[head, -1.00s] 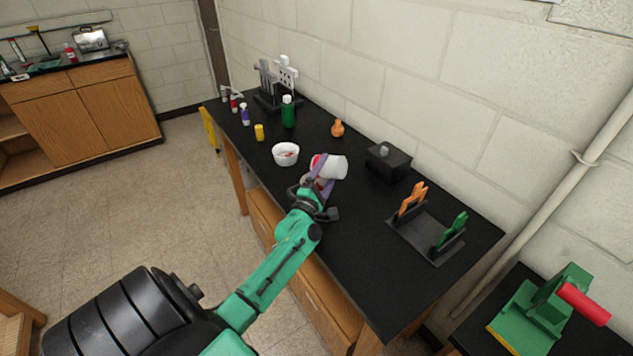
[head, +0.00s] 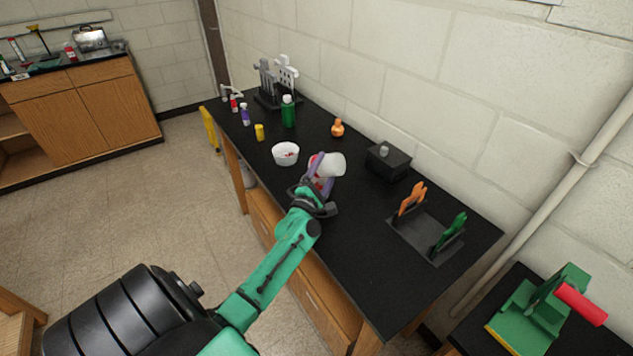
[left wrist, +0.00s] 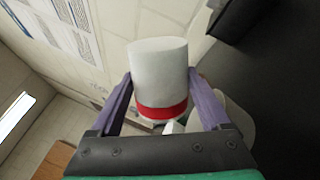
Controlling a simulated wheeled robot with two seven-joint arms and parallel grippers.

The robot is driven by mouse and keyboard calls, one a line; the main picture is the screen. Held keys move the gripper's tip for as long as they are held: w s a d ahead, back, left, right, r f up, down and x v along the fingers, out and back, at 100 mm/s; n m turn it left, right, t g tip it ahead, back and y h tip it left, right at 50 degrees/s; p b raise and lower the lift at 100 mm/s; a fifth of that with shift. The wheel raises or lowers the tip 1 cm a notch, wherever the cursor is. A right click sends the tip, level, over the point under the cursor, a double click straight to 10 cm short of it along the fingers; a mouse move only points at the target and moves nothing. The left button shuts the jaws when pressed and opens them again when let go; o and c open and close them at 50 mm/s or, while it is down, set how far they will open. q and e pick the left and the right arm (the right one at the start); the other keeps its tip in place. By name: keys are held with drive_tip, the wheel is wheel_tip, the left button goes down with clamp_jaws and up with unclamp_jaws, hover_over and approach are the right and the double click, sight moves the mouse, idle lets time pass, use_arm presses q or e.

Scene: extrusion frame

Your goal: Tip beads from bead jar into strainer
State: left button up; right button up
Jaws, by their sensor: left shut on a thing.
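The bead jar (head: 331,166) is a white cylinder with a red band. My left gripper (head: 322,184) is shut on it and holds it tilted above the black bench, just right of the strainer. In the left wrist view the jar (left wrist: 158,75) sits between the two purple fingers of the gripper (left wrist: 160,98), its red band toward me. The strainer (head: 285,154) is a white bowl on the bench with some red bits visible inside. In the left wrist view a pale rim partly hidden behind the right finger may be the strainer. My right gripper is not in view.
A yellow bottle (head: 259,132), a green bottle (head: 288,111) and a tool rack (head: 277,84) stand beyond the strainer. The bench's near right is clear.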

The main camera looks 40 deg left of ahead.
use_arm(q)
drive_tip(key=shift+s+a+r+n+g+y+p, duration=0.1)
drive_tip(key=shift+a+n+g+y+p, duration=0.2)
drive_tip(key=shift+n, duration=0.6)
drive_tip(key=shift+s+a+r+n+g+y+p, duration=0.15)
drive_tip(key=shift+a+n+p, duration=0.25)
drive_tip(key=shift+n, duration=0.5)
drive_tip(key=shift+w+a+r+n+g+y+p, duration=0.15)
drive_tip(key=shift+a+n+p, duration=0.2)
drive_tip(key=shift+n, duration=0.55)
drive_tip(key=shift+s+a+f+n+g+p, duration=0.15)
drive_tip(key=shift+a+n+p, duration=0.25)
drive_tip(key=shift+n, duration=0.55)
drive_tip(key=shift+a+n+g+p, duration=0.2)
drive_tip(key=shift+a+n+p, duration=0.2)
drive_tip(key=shift+n, duration=0.5)
drive_tip(key=shift+s+a+f+n+g+p, duration=0.15)
drive_tip(key=shift+a+n+p, duration=0.25)
drive_tip(key=shift+n, duration=0.55)
idle(0.8)
idle(0.9)
